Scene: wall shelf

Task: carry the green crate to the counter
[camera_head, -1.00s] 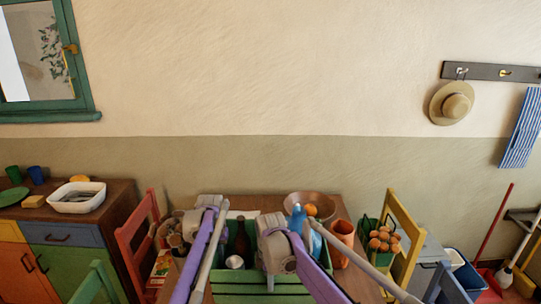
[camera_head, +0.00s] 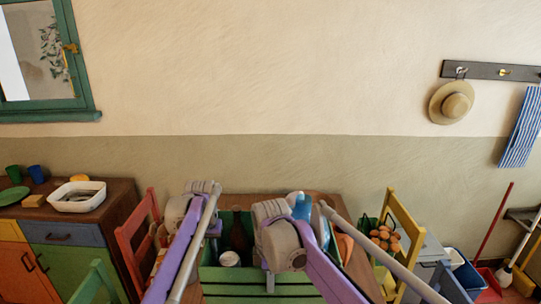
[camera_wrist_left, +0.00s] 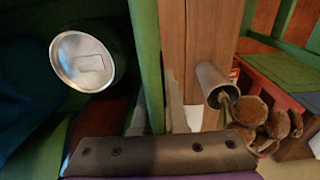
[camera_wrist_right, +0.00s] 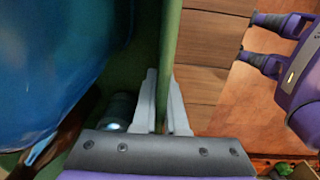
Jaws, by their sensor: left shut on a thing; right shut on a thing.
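The green crate (camera_head: 265,287) is over the wooden table. It holds a pale-lidded can (camera_head: 229,259), a brown bottle (camera_head: 238,238) and a blue bottle (camera_head: 302,208). My left gripper (camera_wrist_left: 156,112) is shut on the crate's green wall at its left side. The can's lid shows beside it in the left wrist view (camera_wrist_left: 82,62). My right gripper (camera_wrist_right: 163,103) is shut on the crate's green wall at its right side, close to the blue bottle (camera_wrist_right: 60,65). My arms hide parts of the crate in the head view.
A sideboard with a brown top (camera_head: 115,206) stands at the left, bearing a white basin (camera_head: 77,196). A red chair (camera_head: 137,243) is between it and the table (camera_head: 320,199). A yellow chair (camera_head: 407,240) stands at the right. An orange vase (camera_head: 346,246) is beside the crate.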

